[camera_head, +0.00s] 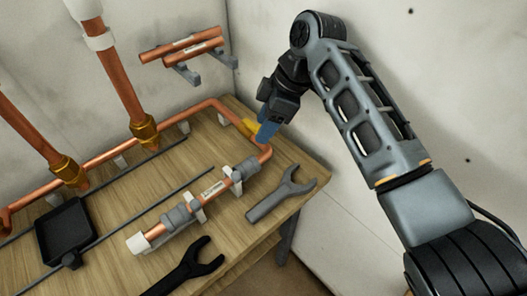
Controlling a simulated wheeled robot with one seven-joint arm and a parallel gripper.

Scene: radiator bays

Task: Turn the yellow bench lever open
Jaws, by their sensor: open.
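The yellow bench lever (249,127) shows as a small yellow piece on the copper pipe run at the back right of the wooden bench (225,210). My gripper (266,131), with blue fingers, is at the lever's right side, pointing down over the bend of the pipe. It is open. The fingers partly cover the lever and the pipe behind. I cannot tell whether they touch the lever or which way its handle is turned.
A grey wrench (280,194) and a black wrench (190,270) lie in front. A clamped copper pipe (210,193) lies mid-bench. A black tray (65,232) sits left. Two vertical copper pipes with brass fittings (144,128) rise at left. Short pipes (190,44) rest on a wall rack.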

